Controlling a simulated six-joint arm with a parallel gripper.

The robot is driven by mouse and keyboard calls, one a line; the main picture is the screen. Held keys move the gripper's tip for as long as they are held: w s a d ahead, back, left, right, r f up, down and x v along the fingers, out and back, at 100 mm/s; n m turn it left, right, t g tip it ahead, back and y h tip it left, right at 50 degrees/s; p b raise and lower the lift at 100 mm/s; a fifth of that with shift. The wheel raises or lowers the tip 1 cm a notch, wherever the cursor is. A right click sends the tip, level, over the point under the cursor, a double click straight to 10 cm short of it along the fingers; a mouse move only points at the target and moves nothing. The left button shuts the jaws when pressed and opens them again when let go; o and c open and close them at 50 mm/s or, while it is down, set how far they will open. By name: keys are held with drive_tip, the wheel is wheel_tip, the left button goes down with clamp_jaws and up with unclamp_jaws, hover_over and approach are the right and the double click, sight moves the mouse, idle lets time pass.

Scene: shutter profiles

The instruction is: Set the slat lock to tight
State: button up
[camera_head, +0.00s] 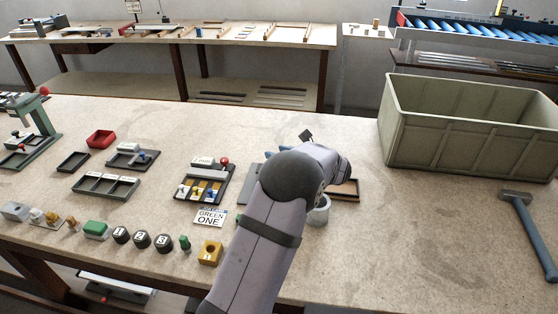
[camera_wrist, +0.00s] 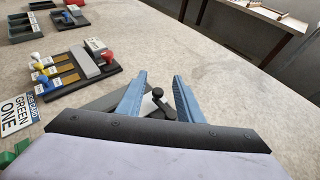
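My gripper (camera_wrist: 160,76) is open, its two blue fingers spread. A small black knob (camera_wrist: 157,93) with a pale part beside it shows between the fingers, with no visible grip on it. They belong to a low grey fixture (camera_wrist: 105,102), partly hidden by the fingers and gripper body. In the head view my arm hides most of this spot, and I cannot read a slat lock label or setting. To the left stands a dark block with a red ball knob (camera_wrist: 78,52) and coloured levers over brass strips; it also shows in the head view (camera_head: 207,178).
A "GREEN ONE" job card (camera_head: 210,217) lies in front of the lever block. A large grey-green bin (camera_head: 480,150) and a hammer (camera_head: 530,225) are at right. Small trays, numbered black pieces and a yellow block (camera_head: 210,252) are at left. The bench behind the fixture is clear.

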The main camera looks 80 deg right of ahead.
wheel_tip(320, 180, up, 7)
drive_tip(key=shift+b, duration=0.3)
idle(0.4)
